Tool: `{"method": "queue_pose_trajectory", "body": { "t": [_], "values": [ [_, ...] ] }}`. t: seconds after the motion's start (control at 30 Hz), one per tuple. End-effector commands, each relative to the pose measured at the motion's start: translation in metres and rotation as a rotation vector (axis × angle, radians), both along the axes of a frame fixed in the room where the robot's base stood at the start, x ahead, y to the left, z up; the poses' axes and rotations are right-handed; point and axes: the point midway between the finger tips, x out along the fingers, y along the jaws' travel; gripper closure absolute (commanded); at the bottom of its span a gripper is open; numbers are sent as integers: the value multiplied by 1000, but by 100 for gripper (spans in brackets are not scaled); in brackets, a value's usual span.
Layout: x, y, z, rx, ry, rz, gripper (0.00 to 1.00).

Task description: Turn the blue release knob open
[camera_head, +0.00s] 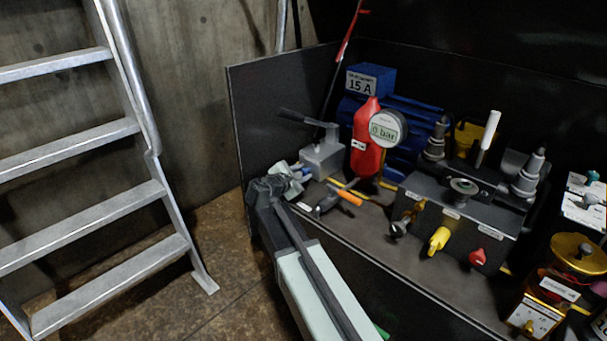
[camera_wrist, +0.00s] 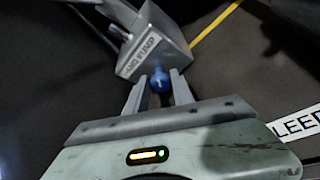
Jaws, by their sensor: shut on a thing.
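The blue release knob (camera_wrist: 160,81) is small and round. In the head view my gripper (camera_head: 297,179) is at the left end of the bench, just in front of the grey hand-pump block (camera_head: 323,157). A bit of the blue knob (camera_head: 305,171) shows there beside the fingers; the rest is hidden.
An orange-handled lever (camera_head: 349,196) lies close to the right of my gripper. A red bottle with a gauge (camera_head: 367,150) and a valve block with yellow and red knobs (camera_head: 460,215) stand farther right. A metal ladder (camera_head: 95,180) is at left, with bare floor between.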

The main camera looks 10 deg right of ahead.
Motion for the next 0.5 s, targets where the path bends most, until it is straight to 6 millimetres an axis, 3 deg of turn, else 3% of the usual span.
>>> {"method": "queue_pose_trajectory", "body": {
  "t": [0.27, 0.3, 0.33, 0.37, 0.5],
  "values": [
    [1, 6, 0, 5, -1, 10, 100],
    [1, 6, 0, 4, -1, 11, 66],
    [1, 5, 0, 4, -1, 11, 57],
    [1, 5, 0, 3, -1, 10, 51],
    [1, 4, 0, 3, 0, 7, 51]
  ]
}}
